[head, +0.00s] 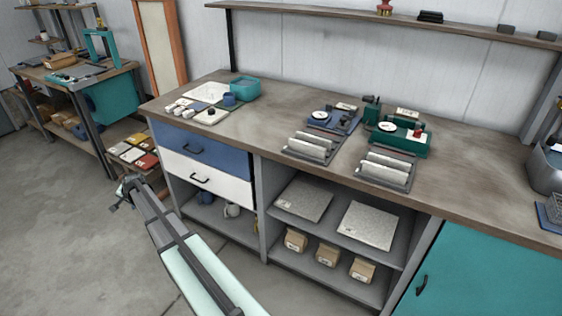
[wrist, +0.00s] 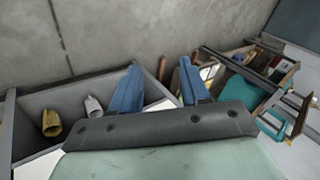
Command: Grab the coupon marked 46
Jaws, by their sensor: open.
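No coupon's number 46 can be read in either view. Several flat white, red and dark pieces (head: 133,152) lie low to the left of the bench, with marks too small to read. My gripper (head: 122,194) is low in front of the bench's left end, apart from the racks. Its blue fingers (wrist: 158,80) are spread and empty in the wrist view.
The wooden bench top (head: 270,115) carries a teal bin (head: 244,89), a blue device (head: 333,121) and a green device (head: 402,139). Below are a blue drawer (head: 190,145), a white drawer (head: 205,178) and shelves with boxes (head: 327,255). Floor at left is clear.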

